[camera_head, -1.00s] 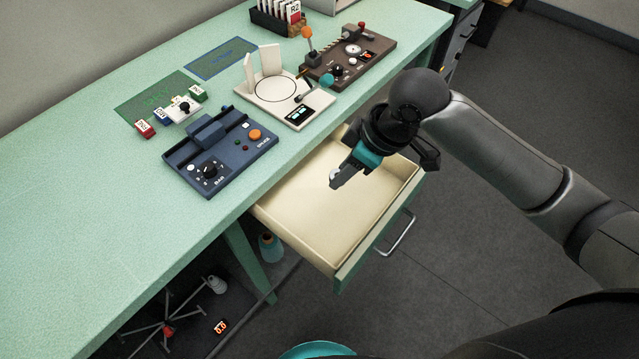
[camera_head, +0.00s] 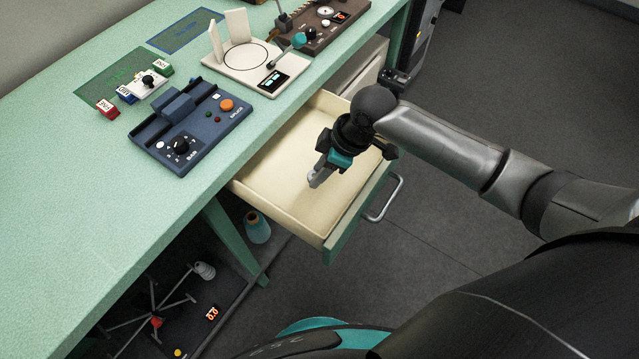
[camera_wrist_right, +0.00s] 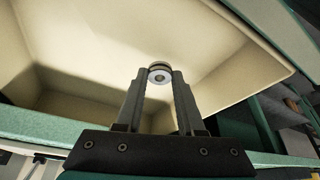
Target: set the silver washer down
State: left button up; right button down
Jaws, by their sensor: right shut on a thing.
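The silver washer (camera_wrist_right: 159,76) is a small round disc with a dark upper edge, held between the fingertips of my right gripper (camera_wrist_right: 158,82) in the right wrist view. In the head view, my right gripper (camera_head: 316,180) points down over the inside of an open cream drawer (camera_head: 275,190). The washer is hard to make out there. Whether the washer touches the drawer floor I cannot tell. My left gripper is not in view.
The drawer has raised walls and a green front (camera_head: 345,232) with a metal handle (camera_head: 385,198). Its visible floor is bare. Above it, the green bench (camera_head: 70,215) carries a blue device (camera_head: 190,125) and a cream device (camera_head: 262,72). A bottle (camera_head: 257,227) stands beneath the bench.

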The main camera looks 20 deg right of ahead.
aim_at(320, 191)
jog(key=shift+f+b, duration=0.65)
jog(key=shift+f, duration=1.6)
jog(key=shift+f, duration=0.15)
jog(key=c, duration=0.5)
grip_release()
jog(key=p+v, duration=0.3)
jog(key=v, duration=0.9)
jog(key=shift+p, duration=0.3)
